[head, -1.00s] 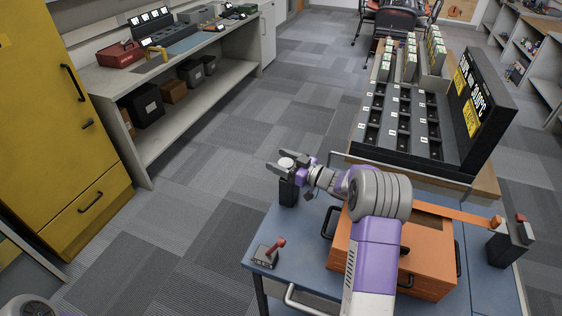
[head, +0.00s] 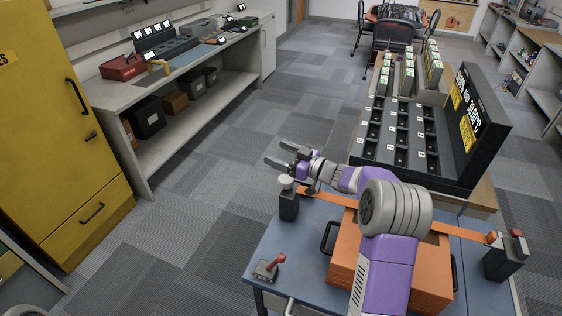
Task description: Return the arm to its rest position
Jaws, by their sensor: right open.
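My right arm reaches over the blue table (head: 325,208) from the lower right. Its gripper (head: 285,155) is open and empty, with the fingers pointing left. It is raised just above and beyond a black post with a pale round top (head: 288,198). An orange strap (head: 333,197) runs from near that post behind my arm to a second black post with a red top (head: 505,255) at the right. An orange case (head: 345,258) sits under my arm, partly hidden. My left gripper is not in view.
A small lever box with a red handle (head: 268,268) sits at the table's front left. A black slotted rack (head: 400,130) stands behind the table. A grey workbench (head: 130,92) and a yellow cabinet (head: 60,130) stand at the left. The carpet between is clear.

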